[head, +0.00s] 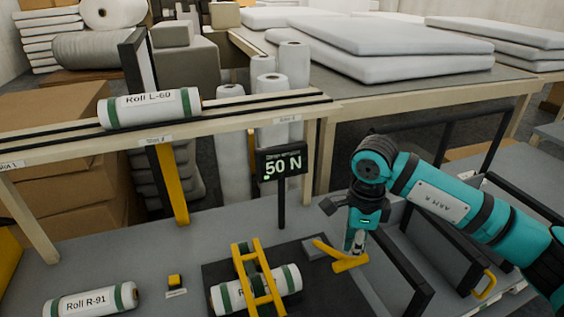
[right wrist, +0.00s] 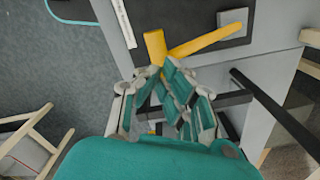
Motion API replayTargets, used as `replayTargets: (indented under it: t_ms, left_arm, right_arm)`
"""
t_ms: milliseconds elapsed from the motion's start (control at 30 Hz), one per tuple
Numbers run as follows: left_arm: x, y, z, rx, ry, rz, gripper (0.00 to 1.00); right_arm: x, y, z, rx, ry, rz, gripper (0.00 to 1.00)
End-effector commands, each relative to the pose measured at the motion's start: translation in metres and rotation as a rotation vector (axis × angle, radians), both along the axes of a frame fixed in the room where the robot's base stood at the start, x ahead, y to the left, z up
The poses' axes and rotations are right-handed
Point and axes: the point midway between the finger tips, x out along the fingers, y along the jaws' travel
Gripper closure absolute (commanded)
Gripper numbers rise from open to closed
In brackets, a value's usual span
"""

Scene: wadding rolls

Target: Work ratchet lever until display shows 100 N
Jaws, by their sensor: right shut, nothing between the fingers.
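The display (head: 282,164) on a dark post reads 50 N. The yellow ratchet lever (head: 325,249) ends in a thick yellow crossbar handle (head: 350,263) and joins a grey block (head: 314,246). My right gripper (head: 356,243) points down at the handle, with its fingers shut and empty. In the right wrist view the lever (right wrist: 206,38) runs to the upper right and its handle (right wrist: 154,46) lies just beyond the fingertips (right wrist: 166,72). I cannot tell whether the fingers touch the handle. A white roll (head: 288,281) with green bands lies under a yellow frame (head: 261,277). My left gripper is out of view.
Roll R-91 (head: 90,301) lies at the front left beside a small yellow-black block (head: 175,282). Roll L-60 (head: 150,108) rests on a raised wooden rail (head: 232,115). Dark frame bars (head: 412,298) stand close to the right of my right gripper.

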Motion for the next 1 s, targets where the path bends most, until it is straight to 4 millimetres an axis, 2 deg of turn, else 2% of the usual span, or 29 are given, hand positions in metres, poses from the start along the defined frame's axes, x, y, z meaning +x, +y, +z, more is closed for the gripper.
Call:
replayTargets:
  t_ms: [367,900,1000]
  left_arm:
    - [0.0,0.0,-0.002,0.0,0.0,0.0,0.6]
    - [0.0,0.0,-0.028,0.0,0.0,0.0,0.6]
    - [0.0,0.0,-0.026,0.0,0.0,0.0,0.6]
  right_arm:
    - [0.0,0.0,-0.002,0.0,0.0,0.0,1.0]
    - [0.0,0.0,-0.029,0.0,0.0,0.0,1.0]
    - [0.0,0.0,-0.027,0.001,-0.001,0.0,1.0]
